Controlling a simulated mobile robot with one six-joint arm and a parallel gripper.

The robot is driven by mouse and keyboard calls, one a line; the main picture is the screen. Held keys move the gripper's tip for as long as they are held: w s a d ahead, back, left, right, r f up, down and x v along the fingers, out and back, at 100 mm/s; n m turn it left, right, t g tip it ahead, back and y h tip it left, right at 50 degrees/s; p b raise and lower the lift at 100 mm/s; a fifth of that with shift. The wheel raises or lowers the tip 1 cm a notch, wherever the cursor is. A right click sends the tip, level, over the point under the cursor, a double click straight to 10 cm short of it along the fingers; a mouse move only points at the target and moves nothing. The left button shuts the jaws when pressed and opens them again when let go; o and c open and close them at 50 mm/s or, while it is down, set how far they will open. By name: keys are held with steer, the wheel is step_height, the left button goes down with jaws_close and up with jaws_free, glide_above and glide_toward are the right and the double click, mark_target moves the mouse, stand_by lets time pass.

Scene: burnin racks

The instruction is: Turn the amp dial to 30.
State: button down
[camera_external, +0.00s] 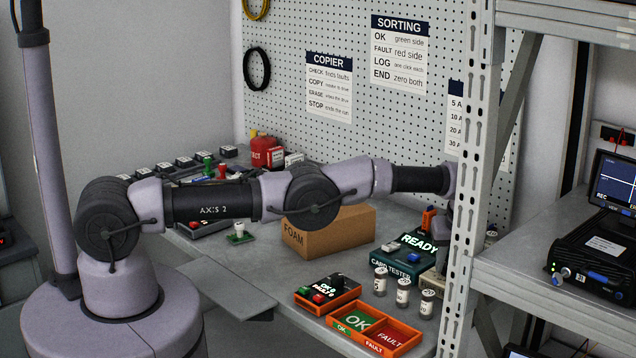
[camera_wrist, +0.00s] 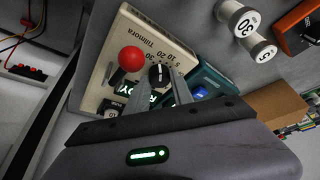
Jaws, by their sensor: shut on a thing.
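The amp dial (camera_wrist: 159,72) is a small black knob with a pale pointer line, on a beige box (camera_wrist: 113,62) marked Tilmora. Numbers are printed near the dial, tilted in the wrist view; I cannot tell which one the pointer meets. My gripper (camera_wrist: 161,80) has its two grey fingers on either side of the dial and is shut on it. In the external view my gripper is hidden behind the rack post, and only part of the beige box (camera_external: 428,283) shows. A wall sheet (camera_external: 455,112) with amp values is partly covered.
A red ball knob (camera_wrist: 132,58) stands on the box close to the left finger. The teal card tester (camera_external: 398,262), reading READY, adjoins the box. Labelled cylinders (camera_external: 403,291) stand nearby. A foam carton (camera_external: 328,232) sits under my arm. The rack post (camera_external: 468,180) blocks the external view.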

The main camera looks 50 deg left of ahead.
steer(key=c, duration=1.1)
jaws_free()
steer(key=shift+r, duration=0.1)
steer(key=p+v, duration=0.2)
steer(key=v, duration=0.5)
steer(key=shift+s+r, duration=0.1)
